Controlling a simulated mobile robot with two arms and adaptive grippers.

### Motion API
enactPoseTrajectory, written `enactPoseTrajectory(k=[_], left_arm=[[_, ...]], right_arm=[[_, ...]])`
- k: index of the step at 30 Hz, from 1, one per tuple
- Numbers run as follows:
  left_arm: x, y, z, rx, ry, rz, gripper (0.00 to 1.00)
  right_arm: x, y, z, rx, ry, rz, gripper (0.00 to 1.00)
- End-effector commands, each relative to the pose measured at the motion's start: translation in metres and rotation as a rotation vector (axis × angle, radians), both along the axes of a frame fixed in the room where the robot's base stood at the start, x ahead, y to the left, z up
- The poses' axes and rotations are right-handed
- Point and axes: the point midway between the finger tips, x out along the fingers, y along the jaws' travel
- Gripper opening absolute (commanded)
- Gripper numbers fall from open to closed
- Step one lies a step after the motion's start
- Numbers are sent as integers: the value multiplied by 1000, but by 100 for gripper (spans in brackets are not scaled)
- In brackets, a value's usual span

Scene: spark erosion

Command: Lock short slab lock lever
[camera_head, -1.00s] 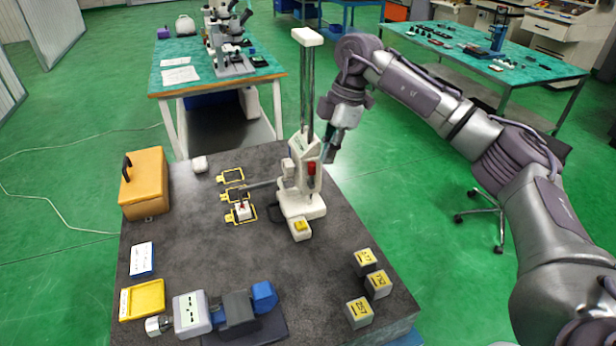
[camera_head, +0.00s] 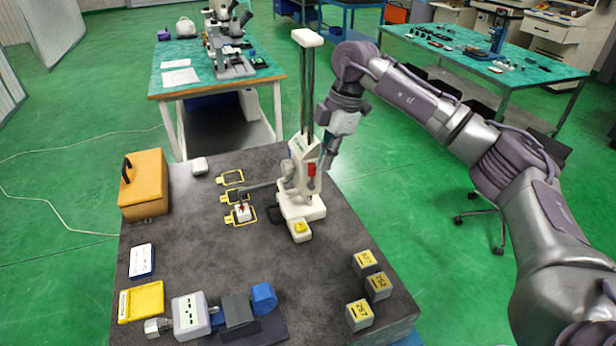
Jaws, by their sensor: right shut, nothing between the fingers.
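A white measuring stand (camera_head: 297,205) with a tall twin-rod column stands at the back right of the dark table. A red part (camera_head: 312,170), perhaps the lock lever, is on the right side of its carriage. A grey arm (camera_head: 262,187) reaches left from the carriage over a small white block with a red spot (camera_head: 242,212). My right gripper (camera_head: 326,166) is shut and empty, just right of the carriage, close to the red part. I cannot tell whether it touches. My left gripper is out of view.
An orange case (camera_head: 145,186) stands at the table's left. Several grey numbered blocks (camera_head: 359,314) are at front right. A blue and grey device (camera_head: 235,309) and a yellow tray (camera_head: 141,301) are at the front. The table's middle is clear.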

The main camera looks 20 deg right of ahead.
Motion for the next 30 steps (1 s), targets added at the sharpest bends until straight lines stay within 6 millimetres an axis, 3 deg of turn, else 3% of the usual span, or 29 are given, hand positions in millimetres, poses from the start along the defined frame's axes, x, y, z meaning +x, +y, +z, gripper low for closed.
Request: enactPoseTrajectory(k=[30], left_arm=[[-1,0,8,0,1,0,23]], right_arm=[[2,35,-3,1,0,0,0]])
